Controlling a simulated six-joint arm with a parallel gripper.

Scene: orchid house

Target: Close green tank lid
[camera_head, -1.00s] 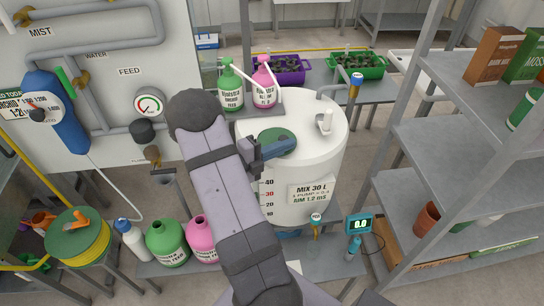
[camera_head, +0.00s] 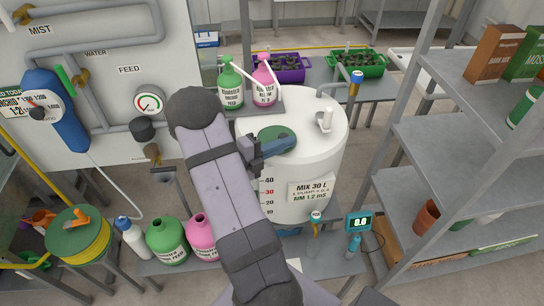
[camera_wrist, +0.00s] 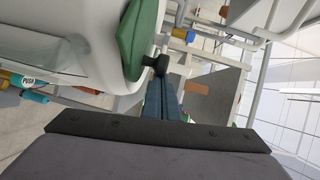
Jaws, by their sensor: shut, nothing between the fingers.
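The green lid (camera_head: 278,140) lies roughly flat on top of the white mixing tank (camera_head: 318,165), toward its left side. In the wrist view the lid (camera_wrist: 140,38) shows nearly edge-on against the white tank (camera_wrist: 98,25), with a dark knob (camera_wrist: 157,64) sticking out of it. My gripper (camera_head: 282,146) is at the front edge of the lid in the head view. Its fingers (camera_wrist: 164,92) are shut with nothing between them, and their tips are close to the knob. I cannot tell whether they touch it, or whether the lid is fully seated.
A green pump bottle (camera_head: 231,88) and a pink pump bottle (camera_head: 264,90) stand behind the tank. A bent pipe (camera_head: 336,76) rises at its back right. Grey shelves (camera_head: 450,155) stand at right. Open green (camera_head: 166,243) and pink (camera_head: 201,232) jugs stand at front left.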

